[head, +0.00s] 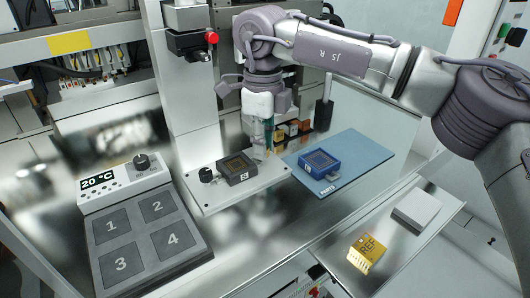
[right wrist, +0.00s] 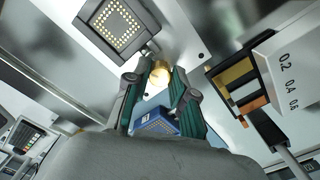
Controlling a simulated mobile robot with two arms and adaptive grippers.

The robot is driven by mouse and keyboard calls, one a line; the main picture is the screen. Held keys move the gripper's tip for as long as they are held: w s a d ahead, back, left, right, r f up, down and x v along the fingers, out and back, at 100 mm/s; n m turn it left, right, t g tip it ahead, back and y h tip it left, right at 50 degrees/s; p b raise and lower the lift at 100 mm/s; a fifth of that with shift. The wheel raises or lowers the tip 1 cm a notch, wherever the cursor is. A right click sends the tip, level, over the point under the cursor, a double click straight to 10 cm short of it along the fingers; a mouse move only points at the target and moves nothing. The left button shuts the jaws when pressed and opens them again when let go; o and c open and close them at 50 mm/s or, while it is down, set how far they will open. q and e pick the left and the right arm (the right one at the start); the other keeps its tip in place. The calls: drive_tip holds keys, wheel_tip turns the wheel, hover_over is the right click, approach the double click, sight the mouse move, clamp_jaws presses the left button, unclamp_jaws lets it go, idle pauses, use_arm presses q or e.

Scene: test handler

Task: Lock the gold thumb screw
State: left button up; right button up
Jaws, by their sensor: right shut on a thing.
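The gold thumb screw (right wrist: 160,74) shows in the right wrist view as a small gold cylinder between my right fingertips. It stands at the plate, beside the black socket (right wrist: 116,26). My right gripper (right wrist: 162,84) is shut on it. In the head view my right gripper (head: 264,150) points down at the right rear part of the white plate (head: 255,192), just right of the black socket (head: 237,168). The screw is mostly hidden there by the fingers. Its thread and how far it is turned cannot be seen. My left gripper is not in view.
A black knob (head: 206,174) sits left of the socket. A blue socket (head: 320,162) lies on the blue mat (head: 352,152) to the right. Coloured blocks (head: 293,128) stand behind the gripper. A grey column (head: 183,90) rises close on the left. A numbered heater (head: 145,240) stands front left.

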drive_tip(key=shift+f+m+b, duration=0.1)
drive_tip(key=shift+m+b, duration=0.35)
drive_tip(key=shift+m, duration=1.15)
drive_tip(key=shift+m+b, duration=0.4)
drive_tip(key=shift+m, duration=0.2)
drive_tip(key=o, duration=0.6)
